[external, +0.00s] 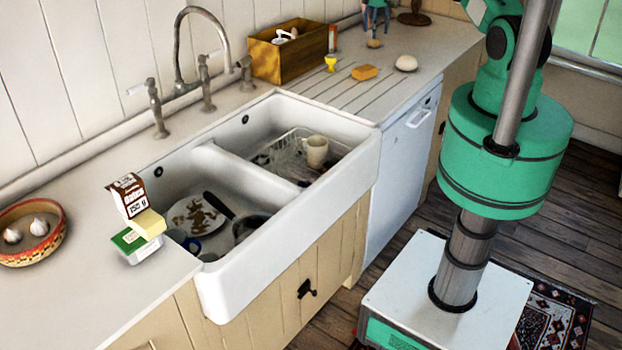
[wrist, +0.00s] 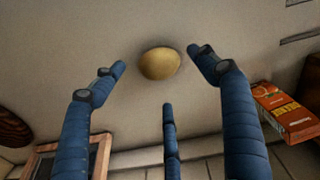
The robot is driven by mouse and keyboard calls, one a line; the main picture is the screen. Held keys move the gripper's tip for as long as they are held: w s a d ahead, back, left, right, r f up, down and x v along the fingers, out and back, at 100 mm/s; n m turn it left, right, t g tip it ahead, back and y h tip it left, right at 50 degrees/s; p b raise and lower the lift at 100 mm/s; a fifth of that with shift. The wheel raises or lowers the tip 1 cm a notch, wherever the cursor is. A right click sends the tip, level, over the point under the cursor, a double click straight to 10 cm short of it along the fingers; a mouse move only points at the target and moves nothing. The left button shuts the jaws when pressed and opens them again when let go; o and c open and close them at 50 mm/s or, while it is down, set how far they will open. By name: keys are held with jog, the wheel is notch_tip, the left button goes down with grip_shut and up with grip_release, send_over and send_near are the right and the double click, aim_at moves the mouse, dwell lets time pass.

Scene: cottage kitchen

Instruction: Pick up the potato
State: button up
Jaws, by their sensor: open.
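The potato (wrist: 160,63) is small, yellow-brown and rounded. In the wrist view it lies on the pale counter just beyond and between my spread fingertips. My gripper (wrist: 160,75) has three blue fingers, open and empty, with none seen touching the potato. In the external view the potato (external: 374,43) is on the far counter, right of the sink, directly below my gripper (external: 376,22). Only the lower part of the gripper shows at the top edge there.
A dark round stand (external: 414,18) is behind. An orange carton (wrist: 287,110) is at the wrist view's right.

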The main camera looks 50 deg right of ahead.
aim_at(375, 42)
jog(key=shift+f+p, duration=0.35)
jog(key=shift+f, duration=2.1)
jog(key=c, duration=1.4)
